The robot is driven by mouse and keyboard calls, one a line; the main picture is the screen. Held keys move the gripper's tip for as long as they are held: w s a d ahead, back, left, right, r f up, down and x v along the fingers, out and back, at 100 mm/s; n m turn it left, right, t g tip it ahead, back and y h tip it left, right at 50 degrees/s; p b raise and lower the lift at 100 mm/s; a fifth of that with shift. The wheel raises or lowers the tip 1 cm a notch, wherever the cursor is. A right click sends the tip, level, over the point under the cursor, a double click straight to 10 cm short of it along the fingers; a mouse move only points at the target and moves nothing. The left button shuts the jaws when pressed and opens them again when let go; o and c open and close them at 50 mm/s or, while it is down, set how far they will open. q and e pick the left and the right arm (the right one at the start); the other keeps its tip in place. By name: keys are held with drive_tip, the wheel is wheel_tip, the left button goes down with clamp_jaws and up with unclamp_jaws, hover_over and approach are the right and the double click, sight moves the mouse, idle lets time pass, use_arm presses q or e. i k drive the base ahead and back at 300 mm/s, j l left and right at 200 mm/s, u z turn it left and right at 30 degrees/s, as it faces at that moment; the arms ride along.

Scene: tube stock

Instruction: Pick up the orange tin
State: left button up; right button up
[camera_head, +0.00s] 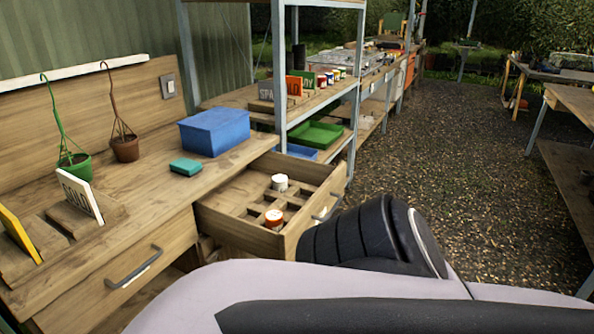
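A small tin with an orange-red side and a white top (273,221) stands upright in the open drawer (237,232), in a compartment near the drawer's front. A second tin, whitish (280,182), stands in the same drawer, farther back. Low wooden dividers split the drawer into compartments. Neither of my grippers is in view. A large pale and black part of my own arm crosses the bottom of the head view, in front of and to the right of the drawer, apart from the tins in the picture.
The wooden bench carries a blue box (215,132), a teal block (186,167), two hanging pots (125,148) and sign cards (82,196). A metal-framed shelf with several small tins (328,77) and a green tray (316,135) stands behind. The gravel floor (450,150) at right is clear.

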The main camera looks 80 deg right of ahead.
sight(273, 218)
drive_tip(key=z, duration=2.35)
drive_tip(key=i+l+u, duration=0.3)
drive_tip(key=l, duration=0.15)
drive_tip(key=i+l+u, duration=0.35)
drive_tip(key=l, duration=0.15)
drive_tip(key=i+l+u, duration=0.15)
drive_tip(key=l+u, duration=0.15)
drive_tip(key=l, duration=0.25)
drive_tip(key=i+l+u, duration=0.15)
drive_tip(key=l+u, duration=0.2)
drive_tip(key=l, duration=0.25)
drive_tip(key=l+u, duration=0.3)
drive_tip(key=l, duration=0.3)
drive_tip(key=l+u, duration=0.3)
drive_tip(key=l, duration=0.4)
